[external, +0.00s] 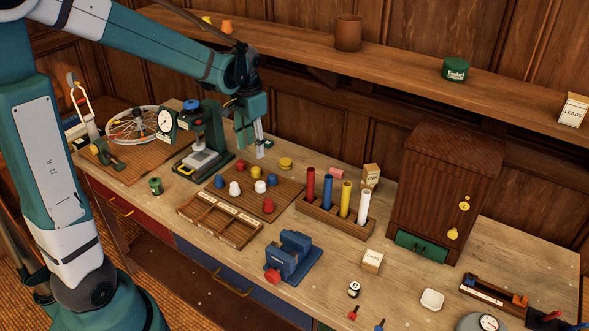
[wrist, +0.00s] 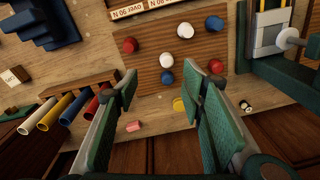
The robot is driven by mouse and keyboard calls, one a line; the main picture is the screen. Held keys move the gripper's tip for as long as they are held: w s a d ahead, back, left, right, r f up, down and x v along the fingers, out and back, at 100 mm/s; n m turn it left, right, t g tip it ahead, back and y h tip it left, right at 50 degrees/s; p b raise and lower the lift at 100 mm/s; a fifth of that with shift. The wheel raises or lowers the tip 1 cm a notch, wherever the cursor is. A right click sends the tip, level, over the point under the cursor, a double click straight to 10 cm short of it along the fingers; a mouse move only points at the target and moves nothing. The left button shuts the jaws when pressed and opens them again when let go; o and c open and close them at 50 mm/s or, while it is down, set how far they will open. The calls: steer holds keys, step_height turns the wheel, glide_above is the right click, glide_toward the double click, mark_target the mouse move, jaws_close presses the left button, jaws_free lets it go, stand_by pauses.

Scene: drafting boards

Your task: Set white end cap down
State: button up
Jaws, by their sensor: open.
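Two white end caps stand on the brown board (external: 290,188): one on the left (external: 235,188) and one nearer the middle (external: 260,186). The wrist view shows both, one near the top (wrist: 185,30) and one lower (wrist: 166,60). Blue caps (external: 219,181) (external: 272,179), red caps (external: 241,165) (external: 268,205) and a yellow cap (external: 285,163) are around them. My gripper (external: 262,148) is above the board's back edge, fingers pointing down. In the wrist view my gripper (wrist: 163,85) is open, with nothing held between its fingers; a blue cap (wrist: 167,77) shows in the gap.
A rack (external: 318,211) with red, blue, yellow and white tubes stands right of the board. A green press (external: 212,130) stands close on the left. A divided wooden tray (external: 208,217) and a blue vise (external: 291,258) are in front. A pink block (external: 336,172) lies behind.

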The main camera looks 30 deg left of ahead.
steer(key=s+d+r+n+t, duration=0.1)
steer(key=s+d+r+t, duration=0.1)
steer(key=s, duration=0.9)
steer(key=s+d+r+n+t, duration=0.2)
steer(key=s+r+t, duration=0.2)
steer(key=s, duration=0.7)
steer(key=shift+s+r+t, duration=0.15)
steer(key=shift+r+t, duration=0.15)
steer(key=shift+r, duration=0.9)
steer(key=n+t+y+b, duration=0.1)
steer(key=n+y+b, duration=0.2)
steer(key=n+b, duration=0.35)
glide_above(260, 186)
steer(key=s+d+b, duration=0.1)
steer(key=s, duration=0.4)
steer(key=shift+m, duration=0.95)
steer(key=shift+d+f, duration=0.15)
steer(key=shift+f, duration=11.1)
steer(key=shift+b+x, duration=0.35)
steer(key=shift+x, duration=0.95)
